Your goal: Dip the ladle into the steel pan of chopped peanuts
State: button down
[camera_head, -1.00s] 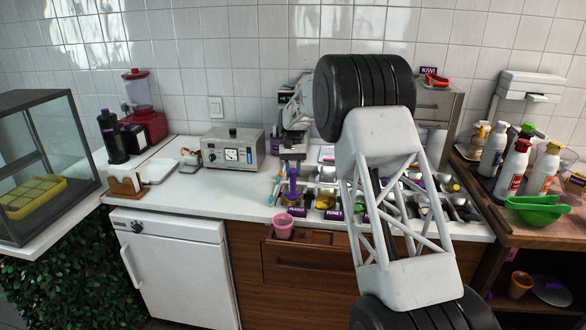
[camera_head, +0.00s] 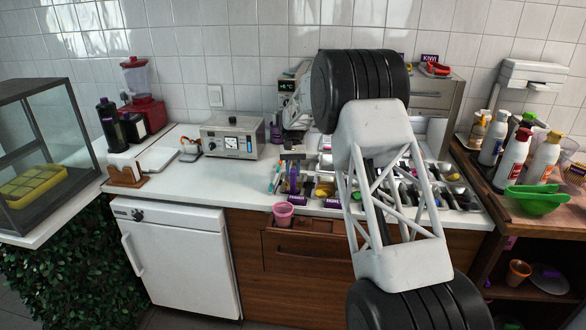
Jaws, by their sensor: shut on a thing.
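My gripper (camera_head: 292,153) is above the front left end of the topping station, partly hidden by my own arm. It is shut on the purple ladle (camera_head: 293,178), which hangs roughly upright below it. The ladle's lower end is at the steel pan behind the purple peanut label (camera_head: 298,200). The ladle and label cover most of this pan, and the peanuts cannot be made out. I cannot tell whether the ladle's bowl touches them.
More topping pans and utensils stand to the right, partly behind my arm. A pink cup (camera_head: 284,214) is at the counter's front edge. A grey device with a dial (camera_head: 232,138) stands behind left. The white counter (camera_head: 212,178) is clear in front of it.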

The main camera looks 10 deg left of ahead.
jog(key=shift+f, duration=0.45)
jog(key=shift+w+a, duration=0.6)
jog(key=shift+w, duration=2.35)
jog(key=shift+s+d+f+t+y, duration=0.15)
jog(key=shift+s+f+t, duration=0.35)
jog(key=shift+s+t, duration=0.3)
jog(key=shift+s+d+f+t+y, duration=0.2)
jog(key=shift+s+f+t, duration=0.4)
jog(key=shift+t, duration=0.2)
jog(key=shift+s+d+f+t+y, duration=0.15)
jog(key=shift+s+f+t, duration=0.3)
jog(key=shift+s+t, duration=0.35)
jog(key=shift+r, duration=0.25)
jog(key=shift+t, duration=0.6)
jog(key=shift+s+r, duration=0.15)
jog(key=shift+r, duration=0.85)
jog(key=shift+s+r, duration=0.2)
jog(key=shift+r, duration=0.8)
jog(key=shift+s+r, duration=0.15)
jog(key=shift+r, duration=2.8)
